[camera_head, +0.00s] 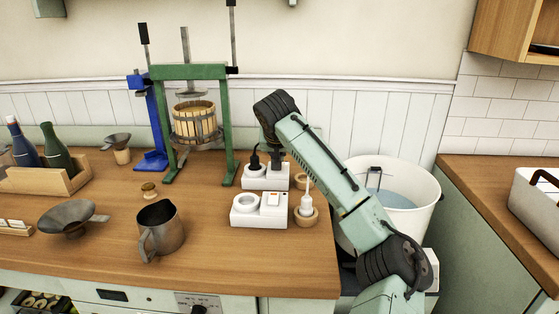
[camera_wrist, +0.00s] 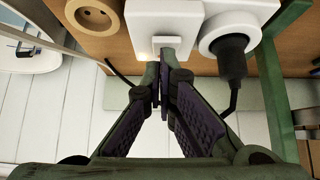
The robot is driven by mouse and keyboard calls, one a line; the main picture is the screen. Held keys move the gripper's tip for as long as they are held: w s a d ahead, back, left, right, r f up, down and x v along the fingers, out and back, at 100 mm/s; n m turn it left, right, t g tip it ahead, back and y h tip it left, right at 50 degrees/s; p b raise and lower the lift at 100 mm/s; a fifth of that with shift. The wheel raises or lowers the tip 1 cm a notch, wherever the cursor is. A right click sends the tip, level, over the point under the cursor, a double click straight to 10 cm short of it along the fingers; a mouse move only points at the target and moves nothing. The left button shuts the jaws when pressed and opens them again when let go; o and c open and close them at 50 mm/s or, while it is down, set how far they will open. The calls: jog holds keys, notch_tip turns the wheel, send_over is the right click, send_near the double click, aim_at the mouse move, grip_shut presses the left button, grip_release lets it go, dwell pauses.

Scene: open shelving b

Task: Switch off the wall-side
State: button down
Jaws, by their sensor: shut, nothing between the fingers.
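The wall-side switched socket (camera_head: 254,183) is a white unit on the counter near the wall, with a black plug (camera_head: 255,163) in its round outlet. It also shows in the wrist view (camera_wrist: 200,12), where its pale rocker switch (camera_wrist: 167,41) sits beside the plugged outlet. In the head view my gripper hides that rocker. My gripper (camera_wrist: 164,72) is shut and empty, pointing down with its tips right at the rocker; I cannot tell if they touch. A second, similar white unit (camera_head: 270,221) stands nearer the front, its outlet unplugged and its rocker (camera_head: 273,199) looking reddish.
A small wooden cup with a white brush-like item (camera_head: 306,212) stands right of the nearer unit. The green press (camera_head: 228,120) stands to the left, a metal jug (camera_head: 161,230) in front. A white bucket (camera_head: 415,220) is beyond the counter's right edge.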

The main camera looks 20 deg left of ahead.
jog(key=shift+f+t+b, duration=0.4)
jog(key=shift+f+b, duration=0.4)
jog(key=shift+r, duration=0.5)
jog(key=shift+p, duration=0.3)
jog(key=shift+w+a+r+p, duration=0.1)
jog(key=shift+w+r+p, duration=0.25)
jog(key=shift+p, duration=0.25)
jog(key=shift+w+f, duration=0.1)
jog(key=shift+w, duration=0.25)
